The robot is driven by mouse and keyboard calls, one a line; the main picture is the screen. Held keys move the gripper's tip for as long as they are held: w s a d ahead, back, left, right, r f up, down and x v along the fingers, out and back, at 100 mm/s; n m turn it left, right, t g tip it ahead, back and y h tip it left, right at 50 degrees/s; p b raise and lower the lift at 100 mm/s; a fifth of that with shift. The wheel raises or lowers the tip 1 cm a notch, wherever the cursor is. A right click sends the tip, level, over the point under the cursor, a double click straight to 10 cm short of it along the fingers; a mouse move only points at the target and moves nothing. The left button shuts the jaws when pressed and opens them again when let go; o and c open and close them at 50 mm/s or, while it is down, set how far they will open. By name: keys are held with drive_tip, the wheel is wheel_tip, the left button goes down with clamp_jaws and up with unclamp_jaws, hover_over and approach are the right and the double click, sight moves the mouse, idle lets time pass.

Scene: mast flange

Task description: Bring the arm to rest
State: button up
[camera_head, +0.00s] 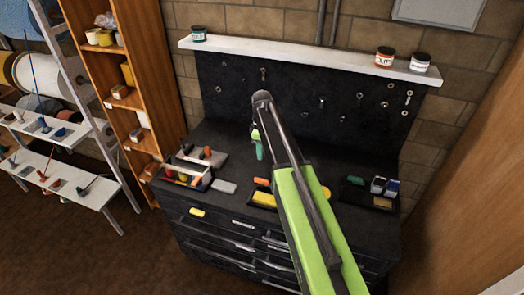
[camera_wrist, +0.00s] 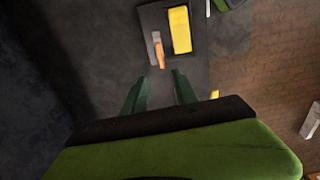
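My gripper (camera_head: 259,152) hangs from the end of my green arm, above the dark workbench (camera_head: 232,205) and in front of the black pegboard. In the wrist view my gripper (camera_wrist: 160,74) shows two teal fingers standing apart with a clear gap. Nothing is held between them. An orange piece (camera_wrist: 158,50) and a yellow block (camera_wrist: 180,30) lie on a dark tray beyond the fingertips. They also appear in the head view, the orange piece (camera_head: 262,182) behind the yellow block (camera_head: 264,199), partly beside my arm.
A white shelf (camera_head: 300,60) with several jars runs above the pegboard (camera_head: 225,105). Trays with small items stand on the bench's left and right; a grey block (camera_head: 223,186) lies between. A wooden shelf unit (camera_head: 148,80) stands left, a wooden panel (camera_head: 465,180) right.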

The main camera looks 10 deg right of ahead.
drive_tip(key=shift+f, duration=0.1)
idle(0.3)
drive_tip(key=shift+m, duration=0.4)
drive_tip(key=s+f+b, duration=0.2)
drive_tip(key=f+b, duration=0.2)
drive_tip(key=s+f+b, duration=0.3)
drive_tip(key=f+b, duration=0.1)
drive_tip(key=s+f+b, duration=0.3)
drive_tip(key=f+b, duration=0.2)
drive_tip(key=shift+s+a, duration=0.15)
drive_tip(key=shift+s, duration=0.1)
drive_tip(key=s+f+m+b, duration=0.1)
drive_tip(key=s, duration=0.1)
drive_tip(key=s+f+m+b, duration=0.1)
drive_tip(key=s+f+b, duration=0.1)
drive_tip(key=s, duration=0.1)
drive_tip(key=s+f+m+b, duration=0.1)
drive_tip(key=s, duration=0.2)
drive_tip(key=shift+s+f+b, duration=0.15)
drive_tip(key=shift+s+b, duration=0.05)
drive_tip(key=shift+b, duration=0.1)
drive_tip(key=s+m, duration=0.6)
drive_tip(key=m, duration=0.2)
drive_tip(key=shift+s, duration=0.3)
